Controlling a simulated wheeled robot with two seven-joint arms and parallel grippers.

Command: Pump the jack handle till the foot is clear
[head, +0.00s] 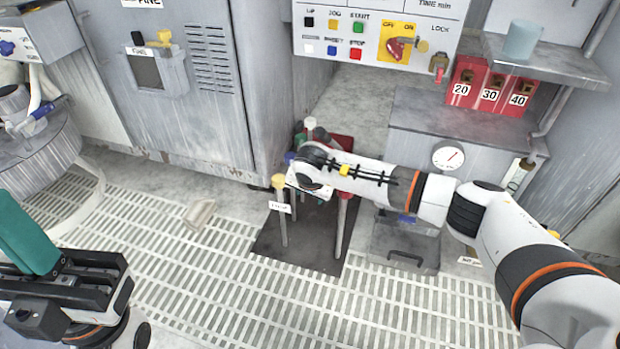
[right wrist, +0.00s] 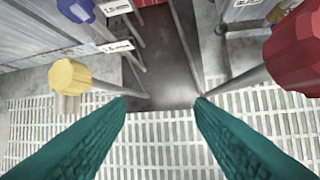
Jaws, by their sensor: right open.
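Several upright metal rods with coloured knobs stand on a dark plate (head: 310,240). The nearest has a yellow knob (head: 278,181) and a white tag (head: 279,207). I cannot tell which rod is the jack handle, and no foot is identifiable. In the right wrist view, my right gripper (right wrist: 162,103) is open and empty, its teal fingers apart above the grated floor. The yellow knob (right wrist: 70,78) is left of the fingers, a red knob (right wrist: 296,52) right. In the head view my right wrist largely hides this gripper. My left gripper (head: 28,232) is at lower left, its opening unclear.
A grey cabinet (head: 190,120) stands behind the rods. A button panel (head: 375,35) hangs above. A grey bench (head: 420,125) with a dial gauge (head: 448,156) is at right, beside a handled box (head: 405,248). The grated floor (head: 240,310) in front is mostly clear.

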